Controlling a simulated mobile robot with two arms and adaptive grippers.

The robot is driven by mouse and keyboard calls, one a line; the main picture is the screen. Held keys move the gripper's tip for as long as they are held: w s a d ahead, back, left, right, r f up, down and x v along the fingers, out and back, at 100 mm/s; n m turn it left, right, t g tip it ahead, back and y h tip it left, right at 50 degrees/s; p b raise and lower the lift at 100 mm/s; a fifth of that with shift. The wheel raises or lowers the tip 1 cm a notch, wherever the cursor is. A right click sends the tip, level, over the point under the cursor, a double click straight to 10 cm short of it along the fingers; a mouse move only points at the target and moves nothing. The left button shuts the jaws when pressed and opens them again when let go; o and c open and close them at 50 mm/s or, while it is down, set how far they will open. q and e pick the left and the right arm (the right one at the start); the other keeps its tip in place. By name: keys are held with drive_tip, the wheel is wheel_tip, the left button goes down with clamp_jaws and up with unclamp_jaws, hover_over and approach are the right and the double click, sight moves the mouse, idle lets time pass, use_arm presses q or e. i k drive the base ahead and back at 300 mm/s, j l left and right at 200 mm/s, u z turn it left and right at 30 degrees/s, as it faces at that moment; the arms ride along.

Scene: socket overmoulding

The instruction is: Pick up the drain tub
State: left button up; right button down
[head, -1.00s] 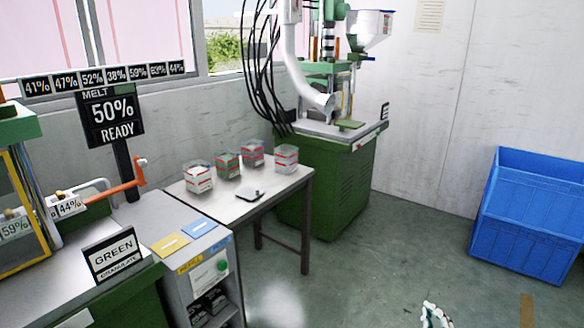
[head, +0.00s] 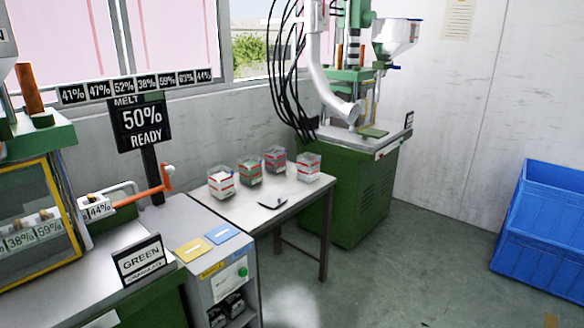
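No thing in view is clearly marked as the drain tub. Several small clear tubs with coloured labels stand on the small side table (head: 290,200). One is at the front left (head: 221,184), one with green in it is beside it (head: 250,172), one is at the back (head: 275,160) and one is at the right (head: 308,168). I cannot tell whether any of these is the drain tub. Neither of my grippers shows in the head view.
A grey cabinet (head: 228,270) with yellow and blue cards stands left of the table. A green machine (head: 350,200) stands behind it. Stacked blue crates (head: 545,235) are at the right. A melt display (head: 142,122) reads 50% READY. The floor (head: 400,270) between is clear.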

sight(308, 164)
drive_tip(key=i+l+u, duration=0.7)
drive_tip(key=i+l, duration=0.2)
drive_tip(key=l, duration=0.15)
drive_tip(key=i+l+u, duration=0.1)
drive_tip(key=i+l, duration=0.3)
drive_tip(key=l, duration=0.25)
drive_tip(key=i+l+u, duration=0.1)
drive_tip(key=l, duration=0.25)
drive_tip(key=i+l, duration=0.25)
drive_tip(key=i+l+u, duration=0.1)
drive_tip(key=l, duration=0.35)
drive_tip(key=i+l, duration=0.25)
drive_tip(key=l, duration=0.15)
